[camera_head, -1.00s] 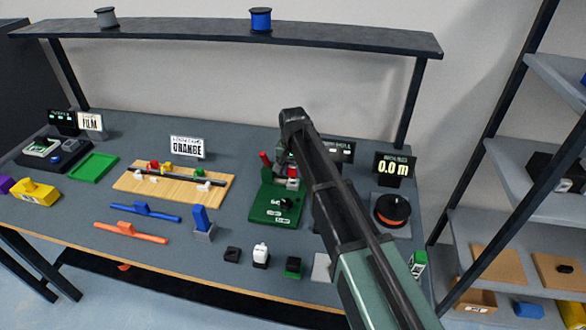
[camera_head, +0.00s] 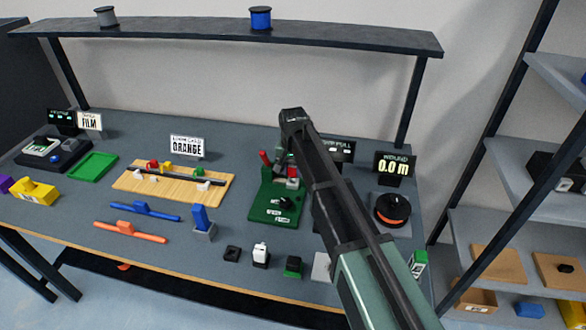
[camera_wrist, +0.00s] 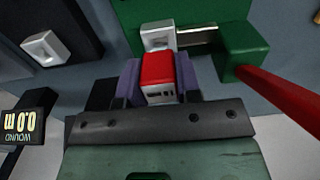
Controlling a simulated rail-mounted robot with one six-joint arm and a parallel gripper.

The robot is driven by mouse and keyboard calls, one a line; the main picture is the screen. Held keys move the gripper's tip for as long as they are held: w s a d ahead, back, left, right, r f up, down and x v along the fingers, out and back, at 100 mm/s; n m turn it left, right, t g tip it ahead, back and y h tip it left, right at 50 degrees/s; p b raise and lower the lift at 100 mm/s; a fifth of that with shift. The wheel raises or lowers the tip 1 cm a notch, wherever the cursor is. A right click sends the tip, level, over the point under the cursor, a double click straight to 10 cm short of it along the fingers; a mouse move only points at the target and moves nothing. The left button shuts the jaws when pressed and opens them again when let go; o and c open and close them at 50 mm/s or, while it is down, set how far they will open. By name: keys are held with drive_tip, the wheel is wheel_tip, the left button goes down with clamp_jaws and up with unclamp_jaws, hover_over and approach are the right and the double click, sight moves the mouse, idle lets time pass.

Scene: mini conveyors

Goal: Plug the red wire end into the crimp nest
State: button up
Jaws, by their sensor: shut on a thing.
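The red wire end (camera_wrist: 158,68) is a red block with a pale, slotted face towards the wrist camera. My gripper (camera_wrist: 158,82) is shut on it, one purple-grey finger on each side. Just beyond the red block in the wrist view is a pale square block (camera_wrist: 158,36) on the green press base (camera_wrist: 205,10), probably the crimp nest. The two look close together, but I cannot tell whether they touch. In the head view my gripper (camera_head: 284,165) is over the back of the green base (camera_head: 275,205), and my arm hides part of it.
A red lever (camera_wrist: 285,95) slants out from a green block (camera_wrist: 241,48) to the right of my gripper. In the head view, an orange spool (camera_head: 393,209) and its display (camera_head: 394,166) stand right of my arm. A wooden board (camera_head: 150,186) with coloured pieces lies left.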

drive_tip(key=shift+f+b, duration=1.45)
drive_tip(key=o, duration=1)
drive_tip(key=shift+r, duration=0.1)
wheel_tip(320, 180, up, 11)
drive_tip(key=p, duration=1.1)
